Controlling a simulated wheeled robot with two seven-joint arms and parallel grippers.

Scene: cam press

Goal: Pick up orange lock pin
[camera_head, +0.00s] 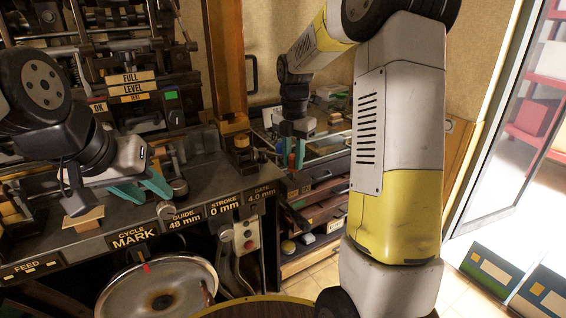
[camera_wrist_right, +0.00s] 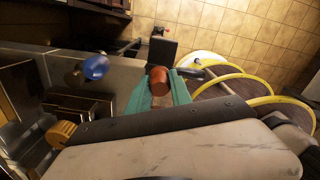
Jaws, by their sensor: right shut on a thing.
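The orange lock pin (camera_wrist_right: 158,77) shows in the right wrist view as a short orange-red cylinder, end toward the camera. My right gripper (camera_wrist_right: 160,92) is shut on it, with a teal finger on each side. Its lower part is hidden, so I cannot tell whether it is clear of what lies behind.
A blue ball knob (camera_wrist_right: 96,67) stands left of the pin in the right wrist view. Yellow-rimmed round shapes (camera_wrist_right: 235,82) lie to the right.

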